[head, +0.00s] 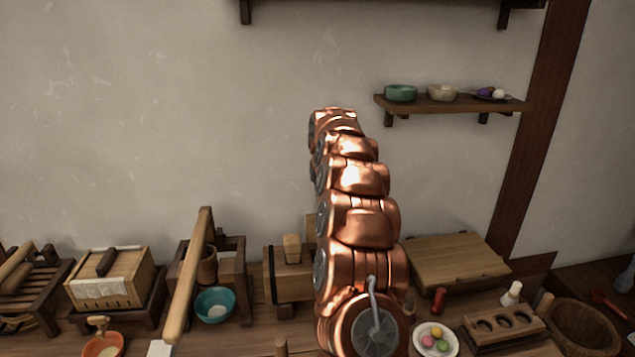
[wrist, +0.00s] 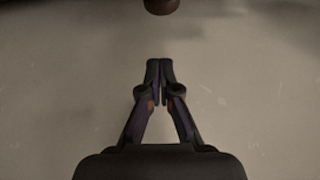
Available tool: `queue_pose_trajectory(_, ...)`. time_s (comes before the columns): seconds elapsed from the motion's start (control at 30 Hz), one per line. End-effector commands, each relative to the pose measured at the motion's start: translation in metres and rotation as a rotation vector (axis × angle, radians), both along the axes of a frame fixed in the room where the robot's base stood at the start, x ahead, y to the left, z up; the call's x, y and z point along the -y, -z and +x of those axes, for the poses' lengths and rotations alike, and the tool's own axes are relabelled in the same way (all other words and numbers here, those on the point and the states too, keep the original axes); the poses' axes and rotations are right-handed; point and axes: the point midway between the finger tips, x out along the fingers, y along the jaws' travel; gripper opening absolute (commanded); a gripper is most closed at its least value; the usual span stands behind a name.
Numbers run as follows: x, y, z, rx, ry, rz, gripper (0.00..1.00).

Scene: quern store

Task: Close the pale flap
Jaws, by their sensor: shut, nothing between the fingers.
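My gripper (wrist: 160,68) shows in the wrist view with its two fingertips together and nothing between them. It faces a plain pale wall. In the head view my copper arm rises through the middle and hides the gripper. I cannot make out the pale flap for certain. A wooden box (head: 128,268) at the left of the bench has a pale sheet on its front (head: 104,292), which may or may not be the flap. My gripper is far from this box. My arm hides part of a wooden block-like piece behind it.
A small shelf (head: 455,106) with bowls is on the wall at the right. A long wooden handle (head: 188,280) slopes up near a teal bowl (head: 215,304). A plate of coloured balls (head: 434,340), a holed rack (head: 497,326) and a wide board (head: 455,258) crowd the right.

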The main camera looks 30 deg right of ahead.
Motion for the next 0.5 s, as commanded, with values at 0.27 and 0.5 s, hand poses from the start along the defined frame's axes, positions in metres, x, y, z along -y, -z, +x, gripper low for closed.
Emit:
queue_pose_trajectory(0.27, -0.002, 0.01, -0.006, -0.002, 0.0, 0.001, 0.0)
queue_pose_trajectory(0.5, -0.01, 0.012, -0.019, -0.003, 0.0, 0.003, 0.0)
